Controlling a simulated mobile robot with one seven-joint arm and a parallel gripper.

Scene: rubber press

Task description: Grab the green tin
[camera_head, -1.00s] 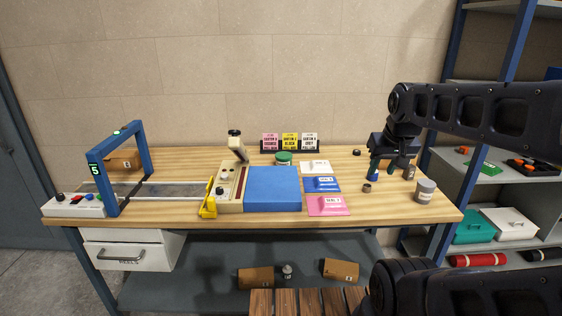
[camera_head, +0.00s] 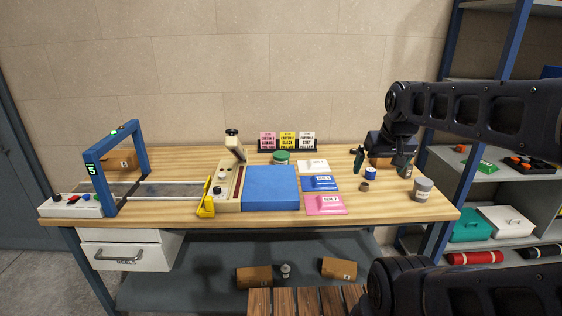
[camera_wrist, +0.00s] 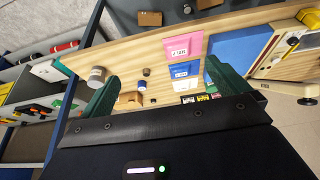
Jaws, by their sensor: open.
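The green tin (camera_head: 281,157) stands on the bench behind the blue pad, beside the beige press. Only its upper part shows well in the head view. In the wrist view I cannot pick it out for sure. My gripper (camera_head: 381,164) is above the right part of the bench, well to the right of the tin. Its two green fingers (camera_wrist: 160,95) are spread apart in the wrist view, with nothing between them in their grip.
The beige press (camera_head: 229,185) and blue pad (camera_head: 271,188) are mid-bench. Pink (camera_head: 325,205), blue (camera_head: 320,183) and white packs lie right of the pad. A grey tin (camera_head: 422,189), a blue-labelled roll (camera_head: 370,173) and a brown carton are at the right. Three cards stand at the back.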

